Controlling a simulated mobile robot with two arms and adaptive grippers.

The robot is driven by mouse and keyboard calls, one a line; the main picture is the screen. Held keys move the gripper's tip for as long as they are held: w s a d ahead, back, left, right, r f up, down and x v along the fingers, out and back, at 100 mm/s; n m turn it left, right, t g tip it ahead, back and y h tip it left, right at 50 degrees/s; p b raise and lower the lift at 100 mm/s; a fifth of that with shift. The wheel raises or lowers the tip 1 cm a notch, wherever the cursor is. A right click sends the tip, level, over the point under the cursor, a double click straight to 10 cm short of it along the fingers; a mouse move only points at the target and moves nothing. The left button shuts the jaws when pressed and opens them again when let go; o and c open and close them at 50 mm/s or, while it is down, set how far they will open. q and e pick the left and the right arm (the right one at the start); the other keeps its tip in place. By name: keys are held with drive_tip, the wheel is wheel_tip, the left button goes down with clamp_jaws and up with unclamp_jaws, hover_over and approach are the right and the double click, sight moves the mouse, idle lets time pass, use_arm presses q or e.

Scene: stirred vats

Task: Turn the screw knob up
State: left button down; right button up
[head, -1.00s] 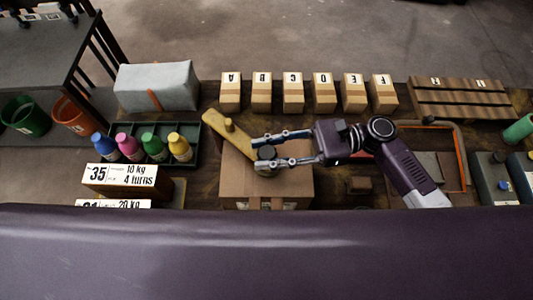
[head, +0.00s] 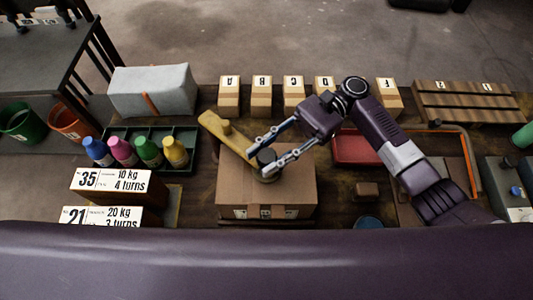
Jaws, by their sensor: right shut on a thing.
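The screw knob (head: 266,158) is a dark round knob at the near end of a yellow arm (head: 225,133), over a cardboard box (head: 235,190). My right gripper (head: 262,160) has its two fingers on either side of the knob and is shut on it. The fingers point down and left in the picture. The fingers and the knob's top hide the part below the knob. My left gripper is not in view.
Two cards (head: 110,181) read "35, 10 kg, 4 turns" and "21, 20 kg, 3 turns". Several coloured bottles stand in a green tray (head: 187,133) at left. Lettered boxes (head: 261,98) line the back. A red tray (head: 355,148) lies right of my gripper.

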drive_tip(key=o, duration=1.2)
drive_tip(key=shift+w+d, duration=0.1)
drive_tip(key=v, duration=1.1)
drive_tip(key=shift+w+d, duration=0.2)
drive_tip(key=shift+d, duration=0.1)
